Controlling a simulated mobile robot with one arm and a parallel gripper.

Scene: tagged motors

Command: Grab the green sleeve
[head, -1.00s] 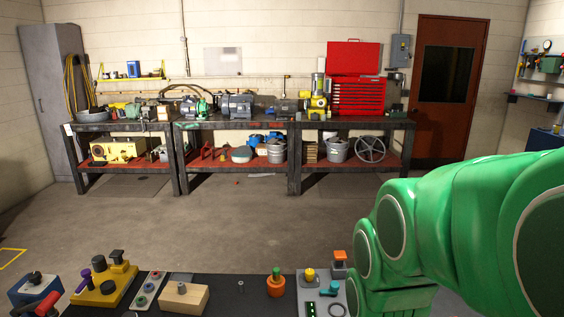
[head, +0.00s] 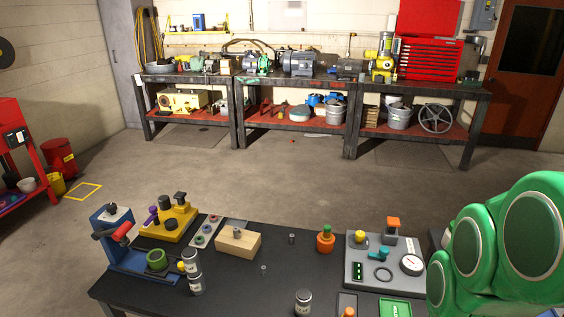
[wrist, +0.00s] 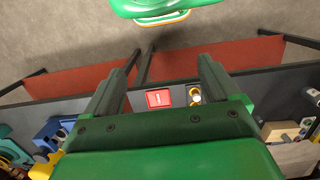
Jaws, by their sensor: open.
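A short green ring-shaped sleeve (head: 157,260) sits at the blue press-like fixture (head: 118,240) with a red handle, near the left end of the black table in the head view. I cannot tell whether it is held by the fixture or only rests there. My gripper (wrist: 161,66) shows in the wrist view with its two dark fingers wide apart and nothing between them. The head view shows part of my green arm at the right but not the gripper. I cannot make out the sleeve in the wrist view.
On the black table (head: 225,285) stand a yellow fixture (head: 172,222), a wooden block (head: 238,241), an orange pot-like piece (head: 325,240), small jars (head: 303,302) and a grey gauge panel (head: 385,262). A loaded workbench (head: 300,82) stands behind, across open floor.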

